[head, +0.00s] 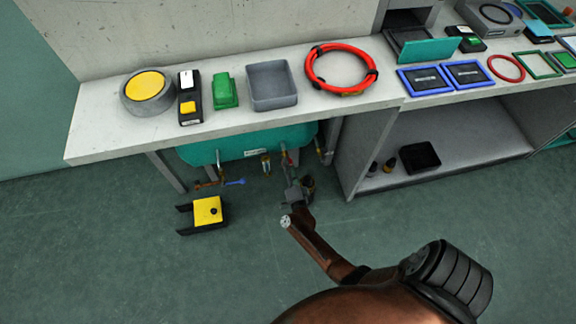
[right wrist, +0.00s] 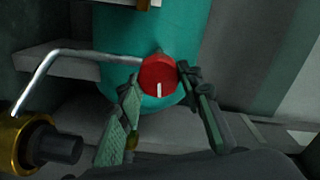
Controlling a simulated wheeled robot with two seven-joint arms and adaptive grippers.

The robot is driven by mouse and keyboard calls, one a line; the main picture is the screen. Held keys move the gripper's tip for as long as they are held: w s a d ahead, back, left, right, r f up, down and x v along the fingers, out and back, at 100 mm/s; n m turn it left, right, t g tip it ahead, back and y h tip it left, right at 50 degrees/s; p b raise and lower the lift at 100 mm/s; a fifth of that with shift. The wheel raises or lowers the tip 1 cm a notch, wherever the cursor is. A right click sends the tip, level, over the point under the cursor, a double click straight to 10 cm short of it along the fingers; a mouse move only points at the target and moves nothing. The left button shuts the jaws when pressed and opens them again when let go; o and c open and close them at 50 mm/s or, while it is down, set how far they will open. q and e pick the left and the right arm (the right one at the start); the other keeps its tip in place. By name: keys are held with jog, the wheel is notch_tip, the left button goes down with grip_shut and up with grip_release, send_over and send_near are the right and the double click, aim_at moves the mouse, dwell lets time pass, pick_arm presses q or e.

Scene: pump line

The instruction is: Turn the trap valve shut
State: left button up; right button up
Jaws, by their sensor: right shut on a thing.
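A round red knob (right wrist: 158,75) with a white line pointing down in the picture sits in front of the teal tank (right wrist: 115,48). My right gripper (right wrist: 159,80) has one finger on each side of this knob and is shut on it. I cannot tell from the pictures whether this knob is the trap valve. My left gripper is not in view.
Pipes with a blue lever (head: 235,182) hang under the tank. A bent metal rod (right wrist: 85,53) and a brass fitting (right wrist: 25,140) are left of my fingers. A yellow-and-black object (head: 207,210) stands on the floor.

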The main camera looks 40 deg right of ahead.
jog(key=shift+f+m, duration=0.15)
jog(key=shift+m, duration=0.95)
jog(key=o, duration=1.2)
jog(key=shift+c, duration=0.2)
jog(key=v, duration=0.7)
jog(key=shift+s+a, duration=0.2)
